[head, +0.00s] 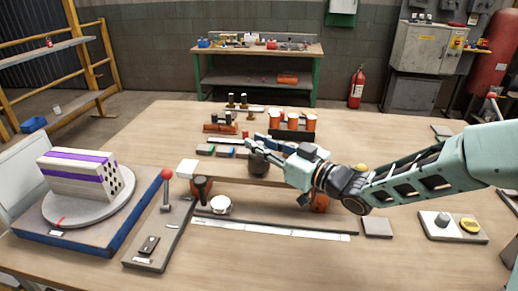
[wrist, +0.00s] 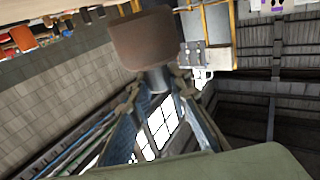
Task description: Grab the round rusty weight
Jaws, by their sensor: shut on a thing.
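The round rusty weight (wrist: 143,42) is a brown, short cylinder with a narrow grey neck in the wrist view. My gripper (wrist: 157,82) is shut on that neck, with a finger on either side. In the head view the weight (head: 258,166) looks dark and hangs below the fingertips of my gripper (head: 264,145), over the middle of the workbench. The wrist view shows no surface touching it. The head view does not make its height above the bench clear.
Orange cups (head: 293,121) on a dark stand are just behind my gripper. A white round piece (head: 220,204) and a red-knobbed lever (head: 166,177) are in front, to the left. A striped brick (head: 78,175) sits on a turntable at left.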

